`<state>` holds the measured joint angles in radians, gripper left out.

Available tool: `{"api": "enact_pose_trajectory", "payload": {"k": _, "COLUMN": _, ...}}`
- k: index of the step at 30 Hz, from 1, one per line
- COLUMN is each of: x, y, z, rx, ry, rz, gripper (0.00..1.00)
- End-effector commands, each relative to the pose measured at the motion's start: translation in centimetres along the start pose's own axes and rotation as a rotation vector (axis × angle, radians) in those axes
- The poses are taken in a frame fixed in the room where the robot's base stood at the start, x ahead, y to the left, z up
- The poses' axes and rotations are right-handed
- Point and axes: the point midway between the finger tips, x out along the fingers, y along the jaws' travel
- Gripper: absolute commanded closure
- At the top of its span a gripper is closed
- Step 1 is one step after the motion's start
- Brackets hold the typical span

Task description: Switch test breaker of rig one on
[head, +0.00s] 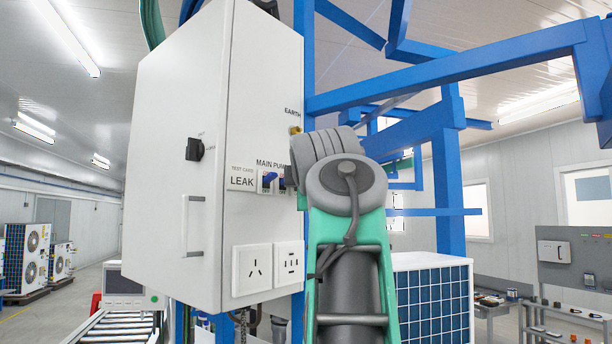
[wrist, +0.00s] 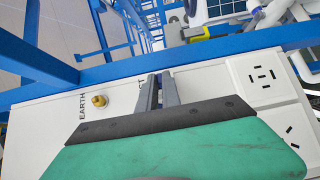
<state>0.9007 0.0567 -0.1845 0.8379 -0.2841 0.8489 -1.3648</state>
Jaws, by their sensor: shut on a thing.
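The white control box (head: 175,180) of the rig fills the left and middle of the head view. Its side panel carries a LEAK label, a MAIN PUMP label and a breaker with a blue lever (head: 269,183); a second breaker is partly covered by my arm. My gripper (wrist: 158,82) is up against this panel in the wrist view, between the brass earth terminal (wrist: 98,101) and the sockets. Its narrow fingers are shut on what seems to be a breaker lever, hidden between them. The label there is mostly covered, so I cannot read the breaker's name or its position.
A black rotary switch (head: 194,149) and a handle (head: 186,225) are on the box front. Two sockets (head: 252,268) sit low on the side panel. Blue frame beams (head: 450,70) cross above and right. A white unit with a blue grille (head: 433,300) stands behind my arm.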

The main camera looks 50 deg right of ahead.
Motion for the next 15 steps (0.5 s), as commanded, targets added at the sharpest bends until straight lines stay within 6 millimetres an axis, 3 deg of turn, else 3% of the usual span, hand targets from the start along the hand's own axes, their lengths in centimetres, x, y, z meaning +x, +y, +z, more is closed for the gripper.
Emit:
{"api": "enact_pose_trajectory", "payload": {"k": 5, "x": -0.04, "y": -0.01, "z": -0.01, "rx": 0.001, "ry": 0.000, "rz": 0.003, "gripper": 1.00}}
{"api": "enact_pose_trajectory", "payload": {"k": 6, "x": -0.03, "y": -0.01, "z": -0.02, "rx": 0.002, "ry": 0.000, "rz": 0.003, "gripper": 0.90}}
{"api": "enact_pose_trajectory", "payload": {"k": 9, "x": -0.03, "y": -0.02, "z": -0.01, "rx": 0.002, "ry": 0.000, "rz": 0.003, "gripper": 0.83}}
{"api": "enact_pose_trajectory", "payload": {"k": 15, "x": -0.02, "y": -0.04, "z": 0.00, "rx": 0.002, "ry": 0.000, "rz": 0.003, "gripper": 0.83}}
